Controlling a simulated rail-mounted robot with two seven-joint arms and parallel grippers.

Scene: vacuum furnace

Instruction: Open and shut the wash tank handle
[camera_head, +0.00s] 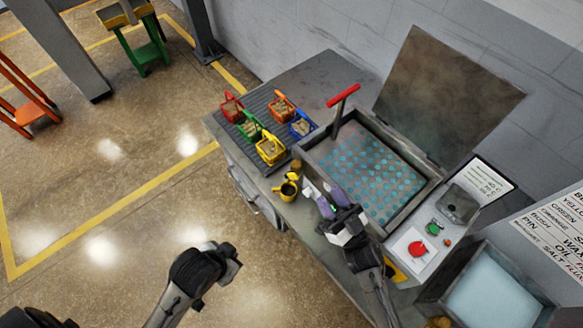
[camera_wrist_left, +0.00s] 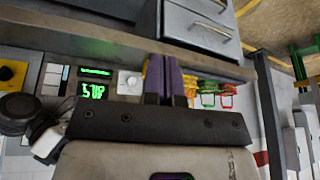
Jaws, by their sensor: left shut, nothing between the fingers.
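The wash tank (camera_head: 414,208) is an open grey metal box with a blue perforated bottom, set in the bench. Its lid (camera_head: 447,97) stands raised at the back. A handle with a red grip (camera_head: 343,96) on a dark upright lever rises from the tank's far left corner. My right gripper (camera_head: 322,192) has purple fingers spread apart, over the tank's near left edge, clear of the handle. My left gripper (camera_wrist_left: 171,78) shows in the left wrist view with its purple fingers together and empty. Its fingers are not discernible in the head view.
Small coloured baskets (camera_head: 270,150) stand on a dark rack left of the tank. A red button (camera_head: 417,248) is right of the tank, and another basin (camera_head: 490,298) lies beyond.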

